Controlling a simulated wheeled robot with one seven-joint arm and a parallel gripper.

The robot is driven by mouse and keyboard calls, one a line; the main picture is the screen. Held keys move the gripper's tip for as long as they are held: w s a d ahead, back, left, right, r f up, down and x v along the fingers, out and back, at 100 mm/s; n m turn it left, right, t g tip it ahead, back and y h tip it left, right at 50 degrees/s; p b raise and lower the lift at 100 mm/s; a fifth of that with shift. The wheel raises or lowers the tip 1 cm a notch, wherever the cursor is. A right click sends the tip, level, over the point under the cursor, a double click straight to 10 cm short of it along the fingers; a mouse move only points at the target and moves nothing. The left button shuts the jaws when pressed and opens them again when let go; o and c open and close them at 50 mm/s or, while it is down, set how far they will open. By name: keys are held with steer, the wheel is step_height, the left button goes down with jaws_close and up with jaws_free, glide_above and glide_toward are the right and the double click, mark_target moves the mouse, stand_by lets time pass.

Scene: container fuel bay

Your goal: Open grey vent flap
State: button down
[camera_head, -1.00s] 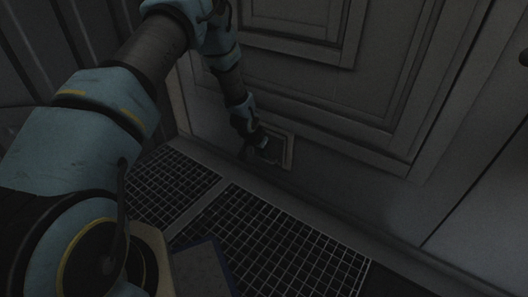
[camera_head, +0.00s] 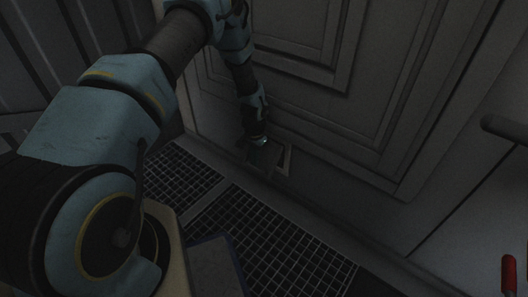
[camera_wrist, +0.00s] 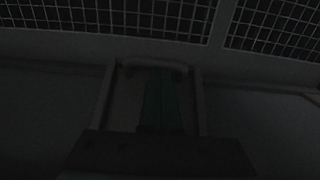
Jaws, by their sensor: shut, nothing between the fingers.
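The grey vent flap (camera_head: 264,155) is low on the wall panel in the head view. It appears tilted outward from its pale square frame (camera_head: 287,161). My gripper (camera_head: 260,142) is at the flap's upper part, fingers pointing down. The fingers are shut with nothing between them. In the dark wrist view, my greenish fingers (camera_wrist: 162,80) reach toward a pale bar (camera_wrist: 155,64) between two side rails. I cannot tell whether they touch the flap. The fingertips and part of the flap are hard to make out.
Metal floor grating (camera_head: 275,240) lies in front of the wall, with a ledge between them. The large panelled wall (camera_head: 330,130) rises behind my arm. A dark bar (camera_head: 505,128) and a red handle-like object (camera_head: 509,272) are at the right edge.

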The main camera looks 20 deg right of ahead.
steer(key=r, duration=0.1)
steer(key=p, duration=0.1)
steer(key=a+r+y+p, duration=0.1)
steer(key=shift+s+r+g, duration=0.25)
steer(key=shift+r+g, duration=0.05)
steer(key=shift+g, duration=0.1)
steer(key=shift+s+a+r+p, duration=0.15)
steer(key=shift+a+r+p, duration=0.05)
steer(key=shift+r+p, duration=0.55)
steer(key=shift+r, duration=0.1)
stand_by(0.4)
